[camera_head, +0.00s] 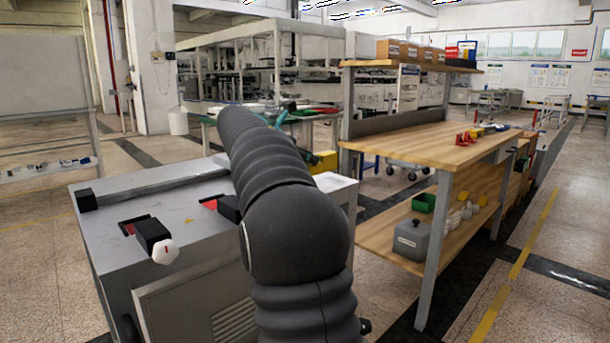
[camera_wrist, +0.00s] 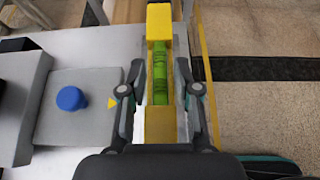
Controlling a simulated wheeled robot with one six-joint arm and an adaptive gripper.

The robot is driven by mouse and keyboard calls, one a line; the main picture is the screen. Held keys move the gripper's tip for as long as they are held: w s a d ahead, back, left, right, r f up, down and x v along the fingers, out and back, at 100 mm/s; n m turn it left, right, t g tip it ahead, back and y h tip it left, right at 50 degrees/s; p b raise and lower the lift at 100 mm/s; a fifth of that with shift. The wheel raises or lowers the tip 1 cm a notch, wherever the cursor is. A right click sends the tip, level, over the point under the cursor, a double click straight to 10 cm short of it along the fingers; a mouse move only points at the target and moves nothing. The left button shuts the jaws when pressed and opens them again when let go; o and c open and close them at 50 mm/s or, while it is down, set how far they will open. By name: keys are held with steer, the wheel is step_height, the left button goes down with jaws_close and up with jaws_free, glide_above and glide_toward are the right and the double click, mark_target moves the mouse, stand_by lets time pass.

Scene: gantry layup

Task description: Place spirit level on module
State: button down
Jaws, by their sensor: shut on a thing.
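The spirit level (camera_wrist: 160,125) is yellow with a green vial section in its middle. In the wrist view it stretches up the picture between the two fingers of my gripper (camera_wrist: 162,97), which is shut on it. Below and left of it is a light grey surface with a grey block (camera_wrist: 88,125) bearing a round blue knob. I cannot tell whether that block is the module, or whether the level touches anything below. In the head view my arm hides most of the gripper area. A yellow patch (camera_head: 323,162) shows right of the arm; I cannot tell what it is.
A grey machine cabinet (camera_head: 165,223) with dark blocks and a white knob stands at left. A wooden workbench (camera_head: 440,142) at right has small red and yellow items on top and a grey container (camera_head: 411,240) on its shelf. Floor is clear at far right.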

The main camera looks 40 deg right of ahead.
steer(key=shift+f+b, duration=0.5)
steer(key=shift+f, duration=1.3)
steer(key=shift+f, duration=0.15)
steer(key=c, duration=0.8)
jaws_free()
steer(key=p+v, duration=0.1)
steer(key=v, duration=1.1)
steer(key=shift+s, duration=0.1)
